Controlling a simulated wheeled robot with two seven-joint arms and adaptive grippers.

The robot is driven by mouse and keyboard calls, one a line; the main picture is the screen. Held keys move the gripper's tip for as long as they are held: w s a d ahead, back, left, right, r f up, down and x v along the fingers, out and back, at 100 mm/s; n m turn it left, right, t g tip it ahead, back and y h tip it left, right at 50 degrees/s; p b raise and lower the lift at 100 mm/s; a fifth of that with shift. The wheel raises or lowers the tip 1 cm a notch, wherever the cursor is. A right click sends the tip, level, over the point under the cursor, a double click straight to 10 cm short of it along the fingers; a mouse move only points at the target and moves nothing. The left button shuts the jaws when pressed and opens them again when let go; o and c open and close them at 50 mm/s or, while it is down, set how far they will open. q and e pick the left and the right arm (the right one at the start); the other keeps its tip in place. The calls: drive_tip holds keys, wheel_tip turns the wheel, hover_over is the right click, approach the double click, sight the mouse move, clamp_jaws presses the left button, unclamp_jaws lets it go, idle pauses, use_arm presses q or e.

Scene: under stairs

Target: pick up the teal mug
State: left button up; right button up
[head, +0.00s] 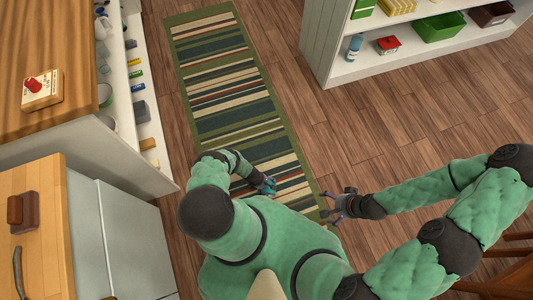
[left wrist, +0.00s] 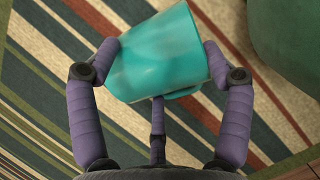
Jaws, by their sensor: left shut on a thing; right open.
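The teal mug (left wrist: 165,55) shows large in the left wrist view, tilted, with its handle side toward the palm. My left gripper (left wrist: 160,62) is shut on it, with purple fingers touching it on both sides. The mug is held above the striped rug. In the head view a small part of the teal mug (head: 269,186) shows at the end of my left arm, and most of my left gripper is hidden there. My right gripper (head: 330,206) is open and empty, over the floor at the rug's right edge.
The striped rug (head: 225,85) runs along the wooden floor (head: 350,140). A white shelf unit (head: 320,45) stands at the upper right, with a green bin (head: 438,27). Wooden-topped counters (head: 40,125) with side shelves line the left.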

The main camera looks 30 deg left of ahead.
use_arm(q)
wheel_tip(320, 180, up, 2)
drive_tip(key=shift+r+p, duration=0.25)
drive_tip(key=shift+p, duration=0.5)
clamp_jaws()
drive_tip(key=w+r+p, duration=0.1)
drive_tip(key=w+d+r, duration=0.1)
drive_tip(key=r, duration=0.1)
drive_tip(key=w+d+r+p, duration=0.1)
drive_tip(key=r, duration=0.1)
drive_tip(key=shift+w+d+r+p, duration=0.1)
drive_tip(key=shift+w+d+p, duration=0.15)
drive_tip(key=shift+w+p, duration=0.1)
drive_tip(key=w+d+r+b, duration=0.1)
drive_tip(key=w+d+r, duration=0.3)
drive_tip(key=w, duration=0.4)
drive_tip(key=shift+d+r+b, duration=0.15)
drive_tip(key=shift+d+b, duration=0.15)
drive_tip(key=shift+d, duration=0.3)
drive_tip(key=shift+c, duration=1.6)
unclamp_jaws()
clamp_jaws()
